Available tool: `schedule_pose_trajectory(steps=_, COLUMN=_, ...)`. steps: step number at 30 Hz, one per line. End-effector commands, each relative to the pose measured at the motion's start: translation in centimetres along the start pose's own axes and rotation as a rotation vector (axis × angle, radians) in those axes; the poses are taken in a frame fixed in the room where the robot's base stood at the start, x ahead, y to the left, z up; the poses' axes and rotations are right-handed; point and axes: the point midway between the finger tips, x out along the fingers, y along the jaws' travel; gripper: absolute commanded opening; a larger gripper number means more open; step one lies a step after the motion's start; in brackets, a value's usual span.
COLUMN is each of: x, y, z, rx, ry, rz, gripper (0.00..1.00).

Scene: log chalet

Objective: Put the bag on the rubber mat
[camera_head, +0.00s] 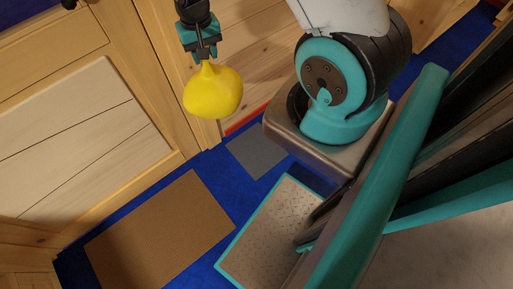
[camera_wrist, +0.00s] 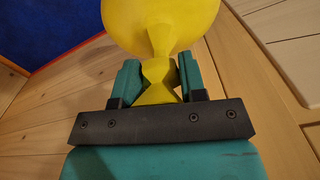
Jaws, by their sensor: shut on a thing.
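The yellow bag (camera_head: 213,92) hangs from my gripper (camera_head: 203,57), well above the floor, in the head view. In the wrist view the teal fingers (camera_wrist: 159,85) are shut on the narrow neck of the bag (camera_wrist: 162,22), with its round body beyond them. A small grey mat (camera_head: 257,155) lies on the blue floor, below and to the right of the bag in the picture. It looks like the rubber mat. A larger brown mat (camera_head: 160,234) lies to the lower left. The wrist view shows no mat.
Pale wooden cabinet fronts (camera_head: 75,130) stand along the left and back. The blue floor (camera_head: 208,168) shows bare between the two mats. My own base and arm fill the right side and border the grey mat closely.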

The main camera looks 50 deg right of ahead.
Motion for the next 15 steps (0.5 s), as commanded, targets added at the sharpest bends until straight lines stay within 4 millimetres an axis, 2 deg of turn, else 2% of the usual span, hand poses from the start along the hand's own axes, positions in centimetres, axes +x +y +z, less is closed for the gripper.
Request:
schedule_pose_trajectory(steps=1, x=3.1, y=0.6, z=-0.4, rx=0.049, ry=0.001, rz=0.000, gripper=0.00)
schedule_pose_trajectory(steps=15, x=16.4, y=5.9, z=-2.7, rx=0.509, ry=0.000, rz=0.000, gripper=0.00)
